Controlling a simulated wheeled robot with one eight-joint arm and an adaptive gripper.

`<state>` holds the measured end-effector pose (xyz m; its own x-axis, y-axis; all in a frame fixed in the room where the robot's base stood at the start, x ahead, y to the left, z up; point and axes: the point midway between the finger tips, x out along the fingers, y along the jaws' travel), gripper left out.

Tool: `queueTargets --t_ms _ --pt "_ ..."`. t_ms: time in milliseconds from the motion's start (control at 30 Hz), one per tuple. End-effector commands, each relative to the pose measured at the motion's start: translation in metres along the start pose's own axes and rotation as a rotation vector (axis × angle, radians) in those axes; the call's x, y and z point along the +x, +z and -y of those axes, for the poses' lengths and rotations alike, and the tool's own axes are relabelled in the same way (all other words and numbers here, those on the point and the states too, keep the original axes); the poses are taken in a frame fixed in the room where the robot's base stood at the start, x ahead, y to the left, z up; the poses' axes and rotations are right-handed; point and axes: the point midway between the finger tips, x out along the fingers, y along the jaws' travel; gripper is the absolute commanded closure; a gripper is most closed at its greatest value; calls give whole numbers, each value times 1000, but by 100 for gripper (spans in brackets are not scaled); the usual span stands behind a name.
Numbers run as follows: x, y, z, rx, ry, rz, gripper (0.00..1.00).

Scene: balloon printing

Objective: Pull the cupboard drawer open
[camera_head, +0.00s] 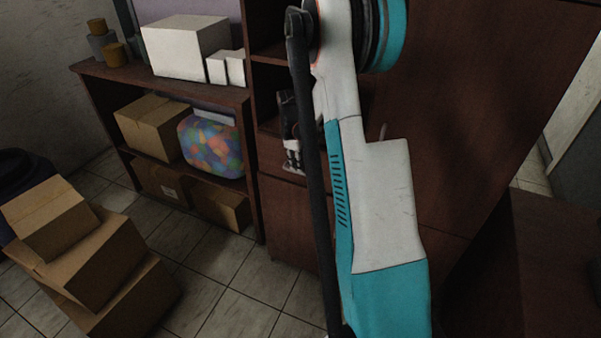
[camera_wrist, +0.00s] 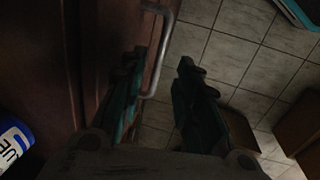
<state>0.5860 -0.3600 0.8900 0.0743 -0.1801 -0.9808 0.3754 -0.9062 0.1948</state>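The dark brown cupboard (camera_head: 455,110) stands behind my arm in the head view. Its lower front (camera_head: 288,220) shows left of the arm. In the wrist view, a dark wooden front (camera_wrist: 88,45) carries a bent metal handle (camera_wrist: 168,40). My gripper (camera_wrist: 161,62) is open, with its two dark teal fingers apart. The handle lies between the fingers in the picture, nearer the left finger. The left finger is close to the wooden front. I cannot tell whether either finger touches the handle. In the head view my arm hides most of the handle area.
A shelf (camera_head: 165,77) at left holds boxes and a bag of colourful balloons (camera_head: 211,148). Stacked cardboard boxes (camera_head: 88,262) stand at lower left. The tiled floor (camera_head: 215,262) between is clear. A white and blue container (camera_wrist: 12,146) is at the wrist view's left edge.

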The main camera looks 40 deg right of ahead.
Motion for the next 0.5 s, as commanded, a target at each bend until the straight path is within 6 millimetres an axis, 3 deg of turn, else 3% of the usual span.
queueTargets --t_ms 33,200,500 --pt "13 0 0 0 0 0 70" --pt "35 0 0 0 0 0 70" --pt "48 0 0 0 0 0 70"
